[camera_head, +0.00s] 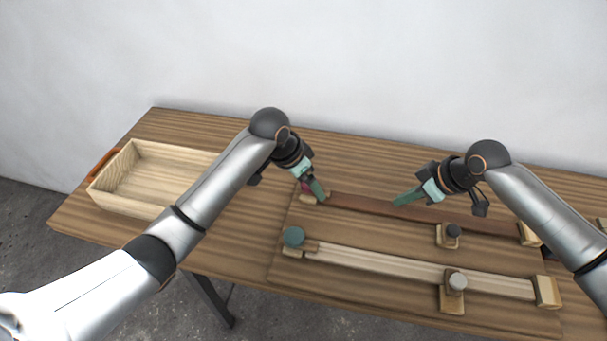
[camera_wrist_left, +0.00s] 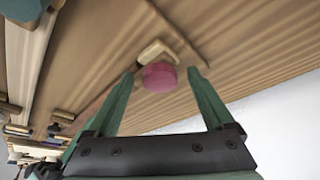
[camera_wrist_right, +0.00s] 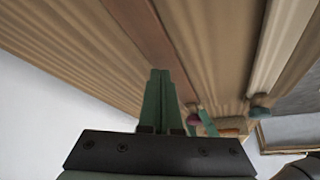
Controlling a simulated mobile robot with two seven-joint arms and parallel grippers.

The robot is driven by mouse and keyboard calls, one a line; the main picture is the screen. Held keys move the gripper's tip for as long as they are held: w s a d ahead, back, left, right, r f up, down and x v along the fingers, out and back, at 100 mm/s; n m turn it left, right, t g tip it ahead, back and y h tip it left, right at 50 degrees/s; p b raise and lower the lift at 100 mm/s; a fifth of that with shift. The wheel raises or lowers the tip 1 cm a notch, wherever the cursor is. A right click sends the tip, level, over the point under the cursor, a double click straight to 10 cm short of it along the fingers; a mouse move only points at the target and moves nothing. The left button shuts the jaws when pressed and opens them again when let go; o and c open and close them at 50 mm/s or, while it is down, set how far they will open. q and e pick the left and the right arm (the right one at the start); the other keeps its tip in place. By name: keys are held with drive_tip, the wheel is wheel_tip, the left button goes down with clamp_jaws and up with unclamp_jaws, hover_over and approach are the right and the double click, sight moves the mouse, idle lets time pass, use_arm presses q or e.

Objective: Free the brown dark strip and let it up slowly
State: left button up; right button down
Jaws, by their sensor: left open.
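The brown dark strip (camera_head: 365,204) lies along the far side of the board and also shows in the right wrist view (camera_wrist_right: 142,28). At its left end is a pink knob (camera_wrist_left: 159,77) on a pale wooden block (camera_wrist_left: 154,51). My left gripper (camera_head: 321,194) is open; in the left wrist view its fingers (camera_wrist_left: 162,77) stand either side of the knob. The head view mostly hides the knob behind that gripper. My right gripper (camera_head: 397,201) is shut with its fingertips at the strip's left-middle part (camera_wrist_right: 160,73); I cannot tell whether they touch it.
A black knob (camera_head: 453,231) on a block stands beside the dark strip. A pale strip (camera_head: 400,266) lies nearer, with a teal knob (camera_head: 293,237) at its left end and a grey knob (camera_head: 457,281) beside it. An empty wooden box (camera_head: 120,205) stands at the left.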

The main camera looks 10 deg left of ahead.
use_arm(q)
drive_tip(key=shift+f, duration=0.1)
clamp_jaws()
idle(0.7)
drive_tip(key=shift+f, duration=0.1)
use_arm(e)
drive_tip(key=shift+f, duration=0.2)
use_arm(q)
drive_tip(key=shift+s, duration=0.1)
use_arm(e)
drive_tip(key=shift+f, duration=0.55)
